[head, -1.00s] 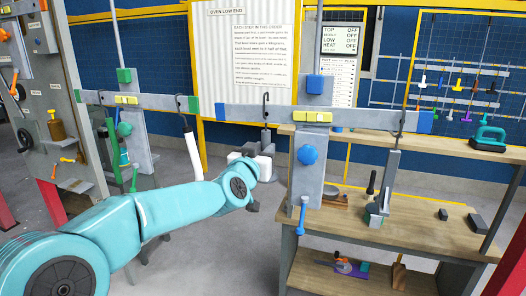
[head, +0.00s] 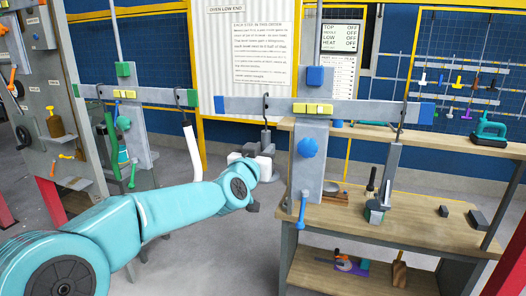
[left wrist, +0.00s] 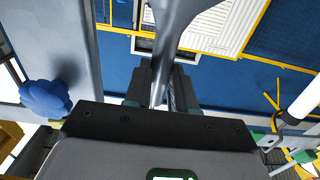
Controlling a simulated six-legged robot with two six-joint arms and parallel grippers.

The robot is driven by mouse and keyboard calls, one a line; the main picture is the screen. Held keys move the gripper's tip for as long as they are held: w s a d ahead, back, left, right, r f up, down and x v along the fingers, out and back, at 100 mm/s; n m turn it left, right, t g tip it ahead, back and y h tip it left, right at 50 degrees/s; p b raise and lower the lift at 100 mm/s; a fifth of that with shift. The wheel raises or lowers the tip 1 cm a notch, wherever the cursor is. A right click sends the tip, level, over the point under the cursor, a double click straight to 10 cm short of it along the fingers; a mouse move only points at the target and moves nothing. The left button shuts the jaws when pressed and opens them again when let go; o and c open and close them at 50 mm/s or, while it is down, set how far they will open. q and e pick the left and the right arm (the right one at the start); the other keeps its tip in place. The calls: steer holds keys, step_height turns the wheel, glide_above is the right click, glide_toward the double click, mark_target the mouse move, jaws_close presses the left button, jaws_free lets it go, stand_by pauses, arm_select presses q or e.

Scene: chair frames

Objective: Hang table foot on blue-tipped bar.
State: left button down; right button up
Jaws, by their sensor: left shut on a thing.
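The blue-tipped bar (head: 360,107) is a long grey beam with blue ends, crossing a grey upright plate with a blue knob. My left gripper (head: 262,168) is in front of the bar's left half and below it. It is shut on the table foot (head: 265,142), a grey piece with a thin stem and a dark hook at the top. The hook overlaps the bar in the head view; I cannot tell whether it touches. In the left wrist view, the grey stem (left wrist: 168,45) rises between the dark fingers (left wrist: 160,95). My right gripper is not in view.
A grey piece (head: 390,165) hangs by a hook on the bar's right half. A green-tipped bar (head: 150,95) stands left. A wooden bench (head: 430,205) is behind right. The blue knob (left wrist: 45,98) is close left in the wrist view.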

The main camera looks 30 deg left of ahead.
arm_select(q)
steer(key=shift+f, duration=0.2)
steer(key=c, duration=0.9)
jaws_free()
steer(key=shift+o, duration=0.2)
steer(key=b+v, duration=0.1)
steer(key=v, duration=0.7)
